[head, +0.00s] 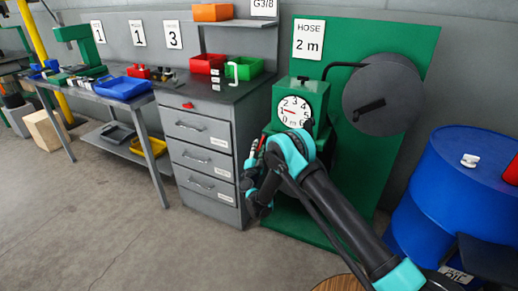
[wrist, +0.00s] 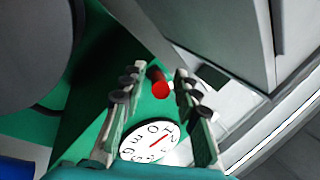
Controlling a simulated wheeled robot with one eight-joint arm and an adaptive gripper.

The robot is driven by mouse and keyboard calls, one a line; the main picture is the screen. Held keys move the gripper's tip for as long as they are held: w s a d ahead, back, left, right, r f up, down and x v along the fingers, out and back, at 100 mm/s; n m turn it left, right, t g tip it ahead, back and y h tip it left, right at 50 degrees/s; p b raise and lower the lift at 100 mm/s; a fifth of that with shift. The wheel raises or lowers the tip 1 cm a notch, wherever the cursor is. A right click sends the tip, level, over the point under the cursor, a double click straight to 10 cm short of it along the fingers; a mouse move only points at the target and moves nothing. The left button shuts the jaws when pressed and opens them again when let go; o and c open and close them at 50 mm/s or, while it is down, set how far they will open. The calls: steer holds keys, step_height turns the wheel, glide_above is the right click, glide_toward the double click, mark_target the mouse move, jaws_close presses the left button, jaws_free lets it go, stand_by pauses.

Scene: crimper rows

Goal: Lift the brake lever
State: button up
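The brake lever shows in the wrist view as a short dark red stem with a bright red round end (wrist: 161,90). It stands out from the green machine with the round dial (head: 295,112); the dial also shows in the wrist view (wrist: 150,141). My gripper (wrist: 159,72) is open, with one finger on each side of the lever's red end and visible gaps between. I cannot tell how deep the lever sits between the fingertips. In the head view my gripper (head: 256,160) is beside the machine's left side, and my arm hides the machine's lower part.
A grey drawer cabinet (head: 206,160) stands close to the left of my gripper. A green back panel (head: 411,50) with a dark hose reel (head: 383,94) is behind my arm. A blue drum (head: 450,190) stands at the right. The floor at front left is clear.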

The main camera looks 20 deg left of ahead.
jaws_close()
steer(key=shift+s+r, duration=0.1)
steer(key=shift+s+r+m+g, duration=0.25)
steer(key=shift+r+m+g, duration=0.15)
steer(key=shift+r+g, duration=0.6)
steer(key=r+g+h, duration=0.1)
steer(key=g, duration=0.1)
steer(key=shift+r+m+g, duration=0.15)
steer(key=shift+m+g, duration=0.15)
steer(key=shift+g, duration=0.1)
step_height(320, 180, up, 2)
steer(key=g, duration=0.2)
steer(key=shift+m+g, duration=0.3)
steer(key=shift+g, duration=0.1)
steer(key=shift+w+r+g, duration=0.25)
steer(key=shift+r+g, duration=0.25)
steer(key=shift+g, duration=0.5)
